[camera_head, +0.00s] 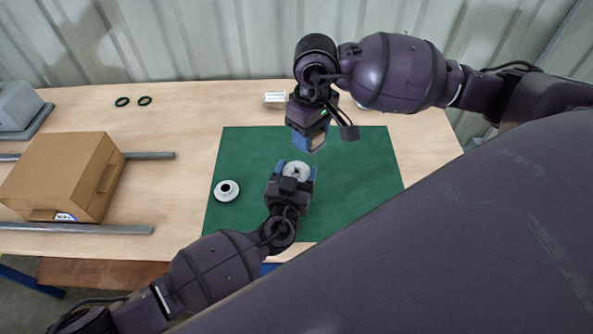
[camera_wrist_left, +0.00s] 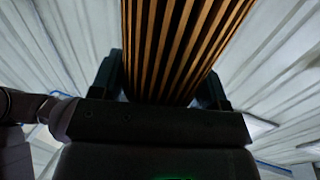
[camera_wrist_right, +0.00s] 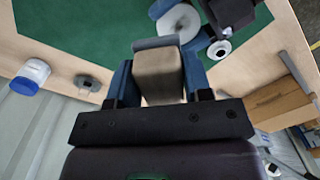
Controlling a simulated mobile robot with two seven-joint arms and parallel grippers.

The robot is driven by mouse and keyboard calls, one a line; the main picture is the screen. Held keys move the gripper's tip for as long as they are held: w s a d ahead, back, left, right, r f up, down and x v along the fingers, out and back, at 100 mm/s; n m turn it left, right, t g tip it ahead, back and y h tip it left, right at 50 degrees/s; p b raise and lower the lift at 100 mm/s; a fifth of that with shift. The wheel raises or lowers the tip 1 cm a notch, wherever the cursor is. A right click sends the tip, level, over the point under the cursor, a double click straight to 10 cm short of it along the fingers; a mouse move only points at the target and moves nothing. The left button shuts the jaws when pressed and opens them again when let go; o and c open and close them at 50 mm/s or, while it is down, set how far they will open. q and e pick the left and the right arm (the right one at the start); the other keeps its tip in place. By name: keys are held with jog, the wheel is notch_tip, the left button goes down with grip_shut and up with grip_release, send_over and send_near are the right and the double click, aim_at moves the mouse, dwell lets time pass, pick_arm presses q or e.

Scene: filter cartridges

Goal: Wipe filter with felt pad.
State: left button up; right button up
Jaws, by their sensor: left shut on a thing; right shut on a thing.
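My left gripper (camera_head: 291,174) is shut on a filter cartridge, whose white round end (camera_head: 297,170) faces up over the green mat. In the left wrist view the filter's orange-brown pleats (camera_wrist_left: 180,45) show between the fingers. My right gripper (camera_head: 309,143) is shut on the felt pad (camera_head: 318,137), a beige block with a grey layer at its far edge, clear in the right wrist view (camera_wrist_right: 159,76). The pad is beyond the filter in the head view, with a gap between them. The filter's white end (camera_wrist_right: 180,22) also shows in the right wrist view.
A white ring-shaped cap (camera_head: 226,190) lies on the green mat (camera_head: 362,185), left of my left gripper. A cardboard box (camera_head: 62,175) sits at the left between grey rails (camera_head: 95,229). Two dark rings (camera_head: 122,102) and a small white item (camera_head: 275,98) lie at the back.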

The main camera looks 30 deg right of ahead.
jog(key=shift+f, duration=0.1)
send_over(308, 168)
jog(key=shift+d+f, duration=0.15)
jog(key=shift+f, duration=2.5)
jog(key=shift+f, duration=0.45)
